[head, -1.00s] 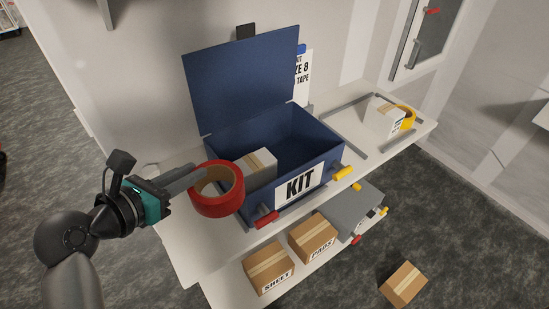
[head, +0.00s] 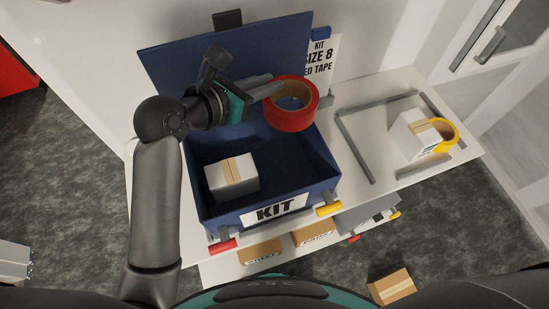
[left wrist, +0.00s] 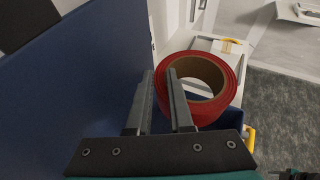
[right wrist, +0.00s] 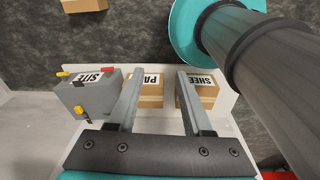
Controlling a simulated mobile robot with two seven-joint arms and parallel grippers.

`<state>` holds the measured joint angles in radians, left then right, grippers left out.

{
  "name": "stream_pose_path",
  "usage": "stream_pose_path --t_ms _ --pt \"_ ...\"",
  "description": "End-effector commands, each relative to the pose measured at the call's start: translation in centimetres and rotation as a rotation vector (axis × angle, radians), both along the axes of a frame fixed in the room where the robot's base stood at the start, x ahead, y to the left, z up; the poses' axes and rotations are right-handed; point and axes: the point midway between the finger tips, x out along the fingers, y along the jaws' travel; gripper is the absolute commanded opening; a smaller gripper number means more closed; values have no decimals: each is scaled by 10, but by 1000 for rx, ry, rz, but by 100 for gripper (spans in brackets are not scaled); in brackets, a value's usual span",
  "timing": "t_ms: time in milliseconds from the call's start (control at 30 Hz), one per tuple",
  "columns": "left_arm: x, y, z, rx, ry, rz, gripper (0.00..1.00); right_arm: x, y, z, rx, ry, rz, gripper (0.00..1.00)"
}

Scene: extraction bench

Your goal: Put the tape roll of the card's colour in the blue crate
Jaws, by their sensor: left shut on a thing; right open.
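The red tape roll (head: 292,116) is held by my left gripper (head: 270,90), above the back right part of the open blue crate (head: 328,176) marked KIT. In the left wrist view the roll (left wrist: 228,88) shows its brown core, with one finger of my left gripper (left wrist: 165,88) inside the ring and one outside. The card (head: 320,62) on the wall reads "KIT", "SIZE 8" and "ED TAPE"; its left edge is hidden. A yellow tape roll (head: 446,134) lies on the bench at the right. My right gripper (right wrist: 155,82) is open and empty.
A white box (head: 232,178) sits in the crate's left part. Another white box (head: 414,131) stands beside the yellow roll. The raised blue lid (head: 175,75) stands behind the crate. A grey frame (head: 357,147) lies on the bench. A brown box (head: 392,286) is on the floor.

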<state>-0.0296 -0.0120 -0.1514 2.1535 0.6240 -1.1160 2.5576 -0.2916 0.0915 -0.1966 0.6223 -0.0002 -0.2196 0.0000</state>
Motion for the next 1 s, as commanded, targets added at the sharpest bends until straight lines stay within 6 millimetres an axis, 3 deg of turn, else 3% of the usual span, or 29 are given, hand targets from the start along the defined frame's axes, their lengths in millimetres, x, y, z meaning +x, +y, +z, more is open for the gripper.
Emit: stream_pose_path --t_ms 267,533,700,867,1000 --pt "-2 1 -62 4 11 0 0 -14 15 -1 18 19 0 50" --pt "-1 1 -133 3 6 -1 0 -13 16 -22 20 19 1 50" --pt "-1 1 -154 2 2 -1 0 -10 12 -28 16 16 2 50" --pt "-1 0 -163 0 1 -1 0 -9 10 -31 12 14 1 50" --pt "-1 1 -185 2 4 -1 0 -9 8 -41 10 14 -1 50"
